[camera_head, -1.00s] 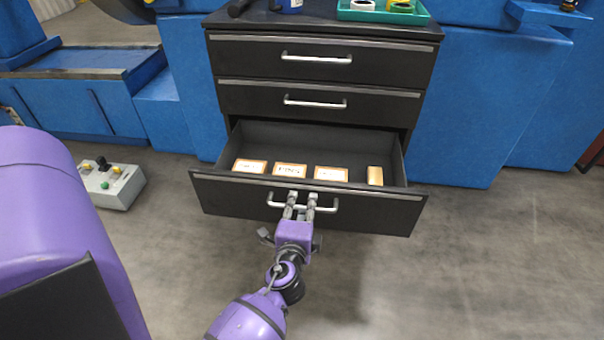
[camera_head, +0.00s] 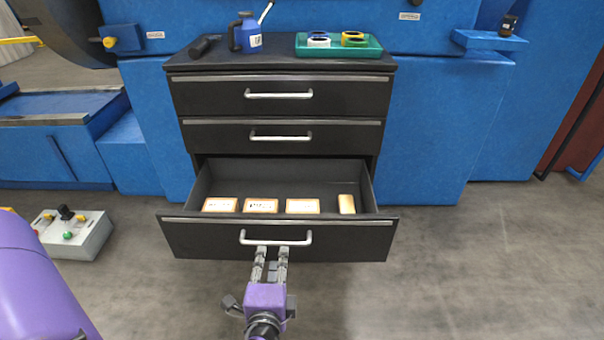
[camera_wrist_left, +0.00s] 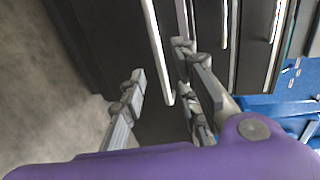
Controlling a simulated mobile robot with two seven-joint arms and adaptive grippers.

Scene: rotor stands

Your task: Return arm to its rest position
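My left gripper (camera_head: 272,250) reaches up from the bottom of the head view. Its two fingers are apart, with nothing between them. The fingertips are just below the bottom drawer's handle (camera_head: 276,240) in the picture. In the left wrist view the open fingers (camera_wrist_left: 160,68) point at the drawer front, and the handle (camera_wrist_left: 158,50) runs beyond them. Whether a fingertip touches the handle I cannot tell. The bottom drawer (camera_head: 200,240) is pulled out. My right gripper is not in view.
Several small light boxes (camera_head: 261,206) lie in the drawer. The dark cabinet (camera_head: 225,105) has two shut drawers above it. A green tray (camera_head: 338,51) and a blue bottle (camera_head: 248,34) stand on top. A control box (camera_head: 75,235) is on the floor at left. Floor at right is clear.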

